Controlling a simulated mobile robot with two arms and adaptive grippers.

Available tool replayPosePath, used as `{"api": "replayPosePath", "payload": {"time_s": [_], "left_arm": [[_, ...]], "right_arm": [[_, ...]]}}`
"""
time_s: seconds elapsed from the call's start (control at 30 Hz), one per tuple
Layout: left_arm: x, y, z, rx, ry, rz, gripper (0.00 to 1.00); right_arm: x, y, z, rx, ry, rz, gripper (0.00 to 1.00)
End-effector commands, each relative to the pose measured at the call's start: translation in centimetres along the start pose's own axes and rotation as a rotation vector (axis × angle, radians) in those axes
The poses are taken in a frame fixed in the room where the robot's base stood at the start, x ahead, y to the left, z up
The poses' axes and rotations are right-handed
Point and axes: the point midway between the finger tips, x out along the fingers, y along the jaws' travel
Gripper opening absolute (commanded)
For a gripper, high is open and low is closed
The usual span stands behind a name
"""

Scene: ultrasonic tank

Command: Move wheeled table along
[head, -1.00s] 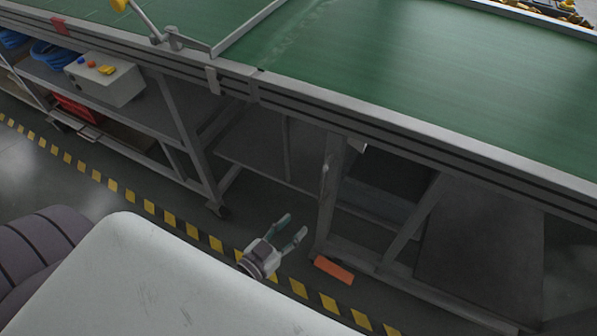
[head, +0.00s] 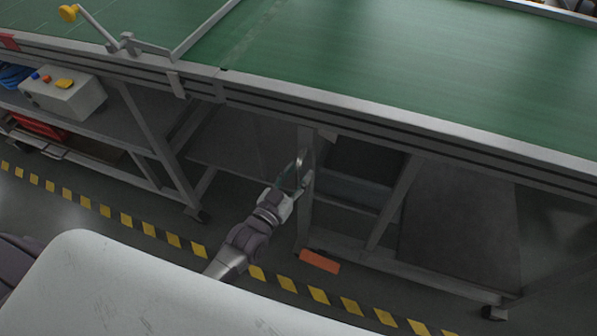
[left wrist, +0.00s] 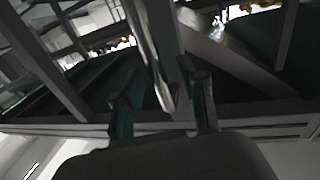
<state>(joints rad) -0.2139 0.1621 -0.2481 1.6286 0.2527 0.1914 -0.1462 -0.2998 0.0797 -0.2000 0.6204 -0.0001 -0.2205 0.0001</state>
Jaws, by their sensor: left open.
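The wheeled table (head: 390,125) carries a green conveyor belt on a grey metal frame and has a dark caster (head: 494,313) at the lower right. A curved metal handle (head: 302,158) is on its upright leg. My left gripper (head: 297,175) is open at the lower part of this handle. In the left wrist view the handle (left wrist: 150,55) runs between the two spread fingers of my left gripper (left wrist: 163,92), which are not closed on it. My right gripper is not in view.
An orange block (head: 320,261) lies at the foot of the leg. A yellow-black floor stripe (head: 130,222) runs along the front. At left, a shelf holds a control box (head: 65,98) with buttons. A pale surface (head: 130,290) fills the lower left.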

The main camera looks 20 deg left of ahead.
Motion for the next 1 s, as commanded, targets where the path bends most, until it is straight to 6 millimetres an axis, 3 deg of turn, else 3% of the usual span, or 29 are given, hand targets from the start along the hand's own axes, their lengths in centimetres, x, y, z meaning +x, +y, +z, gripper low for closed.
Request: {"api": "replayPosePath", "payload": {"time_s": [0.37,0.63,1.0], "left_arm": [[0.74,0.03,0.01,0.000,0.000,0.000,0.41],[0.72,0.03,-0.01,0.000,0.000,0.000,0.00],[0.71,0.02,-0.02,0.000,0.000,0.000,0.00]], "right_arm": [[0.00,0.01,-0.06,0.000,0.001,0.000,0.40],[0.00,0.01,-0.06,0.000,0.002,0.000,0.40],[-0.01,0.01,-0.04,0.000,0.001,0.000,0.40]]}}
